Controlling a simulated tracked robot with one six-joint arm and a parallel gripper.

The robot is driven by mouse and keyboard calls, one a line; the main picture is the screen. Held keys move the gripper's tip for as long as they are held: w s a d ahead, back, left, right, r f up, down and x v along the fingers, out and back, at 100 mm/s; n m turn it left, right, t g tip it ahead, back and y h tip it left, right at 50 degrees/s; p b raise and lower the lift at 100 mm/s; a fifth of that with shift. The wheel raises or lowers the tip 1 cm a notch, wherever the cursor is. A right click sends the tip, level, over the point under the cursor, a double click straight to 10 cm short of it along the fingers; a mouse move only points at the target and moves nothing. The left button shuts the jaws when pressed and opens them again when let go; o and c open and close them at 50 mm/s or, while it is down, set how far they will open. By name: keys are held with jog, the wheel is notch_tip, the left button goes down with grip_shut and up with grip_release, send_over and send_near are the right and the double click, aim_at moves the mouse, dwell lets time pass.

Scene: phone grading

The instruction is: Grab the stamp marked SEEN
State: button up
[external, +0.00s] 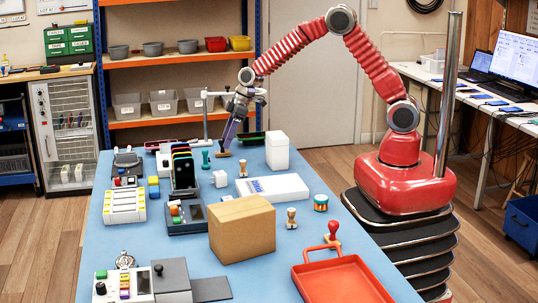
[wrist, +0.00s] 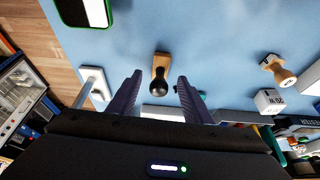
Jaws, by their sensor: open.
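My gripper (external: 229,138) hangs over the far part of the blue table with its purple fingers pointing down. In the wrist view my gripper (wrist: 159,76) is open and empty. A stamp with a dark knob and wooden base (wrist: 161,68) shows between the two fingertips, apart from both. In the external view this dark-knobbed stamp (external: 221,154) is just below the fingers. A green stamp (external: 206,158) stands to its left. A wooden-handled stamp (external: 243,167) stands to its right, and also shows in the wrist view (wrist: 279,70). No SEEN marking is legible.
A white box (external: 277,152) stands right of my gripper, and a small white cube (external: 220,179) is nearer. A lamp stand (external: 205,115) rises at left. A cardboard box (external: 242,230), another wooden stamp (external: 291,218), a red stamp (external: 332,231) and a red tray (external: 340,284) are nearer.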

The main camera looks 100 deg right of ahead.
jog(key=shift+s+x, duration=0.2)
jog(key=shift+x, duration=1.8)
jog(key=shift+f, duration=0.1)
jog(key=c, duration=1.1)
jog(key=shift+c, duration=0.2)
notch_tip(320, 180, up, 10)
